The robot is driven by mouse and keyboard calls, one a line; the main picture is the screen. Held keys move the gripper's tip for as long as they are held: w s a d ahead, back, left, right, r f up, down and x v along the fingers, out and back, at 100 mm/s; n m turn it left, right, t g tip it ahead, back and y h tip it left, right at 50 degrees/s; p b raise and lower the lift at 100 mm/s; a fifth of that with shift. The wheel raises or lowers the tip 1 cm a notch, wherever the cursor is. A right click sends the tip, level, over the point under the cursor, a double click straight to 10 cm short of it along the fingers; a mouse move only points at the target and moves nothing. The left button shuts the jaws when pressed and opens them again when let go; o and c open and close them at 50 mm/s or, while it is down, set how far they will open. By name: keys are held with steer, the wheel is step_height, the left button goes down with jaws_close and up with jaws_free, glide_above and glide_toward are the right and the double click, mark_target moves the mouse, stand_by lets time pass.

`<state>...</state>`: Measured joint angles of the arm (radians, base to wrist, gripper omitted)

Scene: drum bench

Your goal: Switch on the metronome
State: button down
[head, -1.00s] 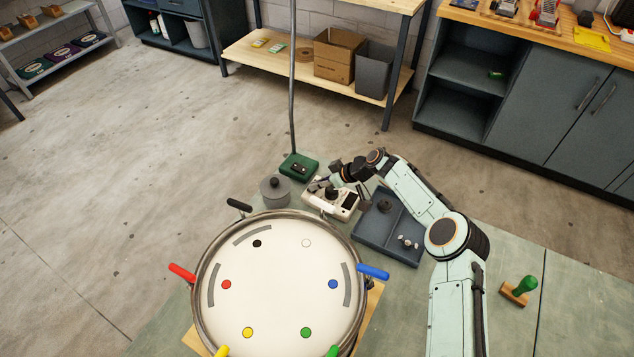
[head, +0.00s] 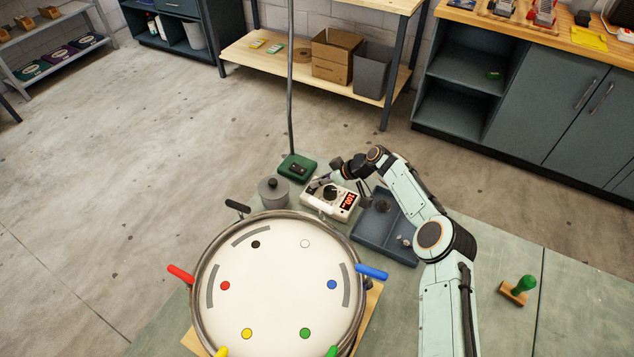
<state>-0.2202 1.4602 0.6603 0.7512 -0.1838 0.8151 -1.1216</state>
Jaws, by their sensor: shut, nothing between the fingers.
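The metronome (head: 313,199) is a cream box with a dark dial (head: 330,192) and a small display (head: 348,201). It stands on the bench behind the drum. The display glows red with digits, too small to read surely. My gripper (head: 317,184) is shut and empty, at the back left part of the metronome's top. I cannot tell whether it touches the box. The arm reaches in from the right, and the switch itself is too small to make out.
The round drum (head: 280,285) with coloured handles fills the front. A grey lidded pot (head: 273,194) and a green box (head: 297,167) stand left of the metronome. A blue-grey tray (head: 377,240) lies to its right. A green-handled stamp (head: 521,288) stands farther right.

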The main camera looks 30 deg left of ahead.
steer(key=r, duration=0.4)
steer(key=shift+s+r, duration=0.2)
steer(key=shift+s, duration=0.05)
steer(key=v, duration=0.9)
steer(key=shift+s+d, duration=0.35)
steer(key=shift+s, duration=0.45)
steer(key=shift+r, duration=0.15)
